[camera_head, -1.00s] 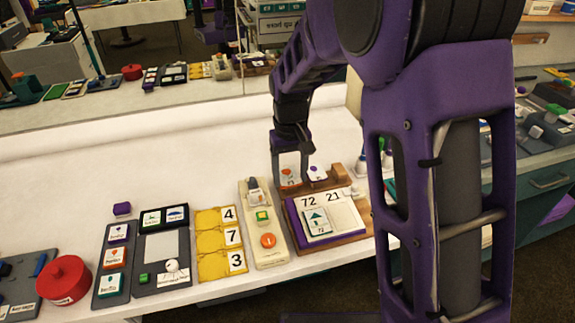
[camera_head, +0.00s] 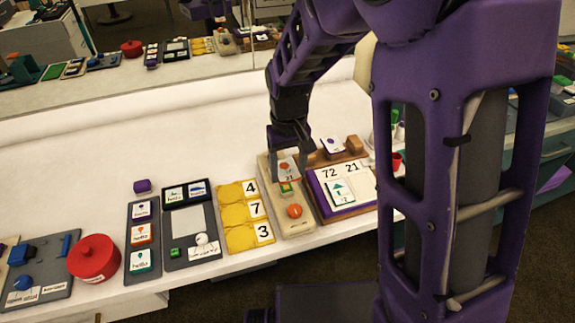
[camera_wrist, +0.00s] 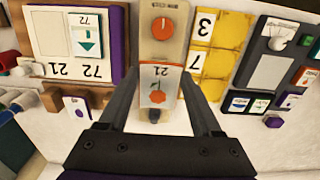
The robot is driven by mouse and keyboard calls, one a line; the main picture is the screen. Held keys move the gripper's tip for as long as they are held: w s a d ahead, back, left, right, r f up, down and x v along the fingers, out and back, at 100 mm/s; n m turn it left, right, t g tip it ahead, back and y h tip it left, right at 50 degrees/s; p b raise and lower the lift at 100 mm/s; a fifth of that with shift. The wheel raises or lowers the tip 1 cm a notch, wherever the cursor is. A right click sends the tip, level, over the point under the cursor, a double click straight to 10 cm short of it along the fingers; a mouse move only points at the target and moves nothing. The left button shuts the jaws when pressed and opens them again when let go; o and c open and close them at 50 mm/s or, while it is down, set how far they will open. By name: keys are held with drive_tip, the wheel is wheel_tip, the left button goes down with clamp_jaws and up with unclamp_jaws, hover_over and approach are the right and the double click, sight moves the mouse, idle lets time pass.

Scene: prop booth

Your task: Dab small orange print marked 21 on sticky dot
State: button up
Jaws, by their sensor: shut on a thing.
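The small print (camera_head: 287,170), white with an orange picture and the number 21, is held in my gripper (camera_head: 289,150). In the wrist view, the print (camera_wrist: 157,85) sits between the two dark fingers of my gripper (camera_wrist: 158,93), which are shut on it. The print is over the far part of a long beige board (camera_head: 272,206); I cannot tell whether it touches. The board carries a small green block (camera_head: 286,188) and a round orange knob (camera_head: 294,211). I cannot make out which part is the sticky dot; the board's far end is partly hidden by the print and gripper.
Right of the board is a purple-edged board (camera_head: 315,196) marked 72 and 21, with a green print (camera_head: 339,192) under 72. Left are a yellow numbered board (camera_head: 236,228) and a dark tray (camera_head: 168,237).

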drive_tip(key=shift+f+b, duration=1.8)
drive_tip(key=shift+f, duration=0.6)
drive_tip(key=shift+f+b, duration=0.3)
drive_tip(key=shift+f, duration=0.25)
idle(0.4)
drive_tip(key=shift+r+p, duration=2.45)
drive_tip(key=shift+r, duration=0.65)
drive_tip(key=shift+f, duration=0.1)
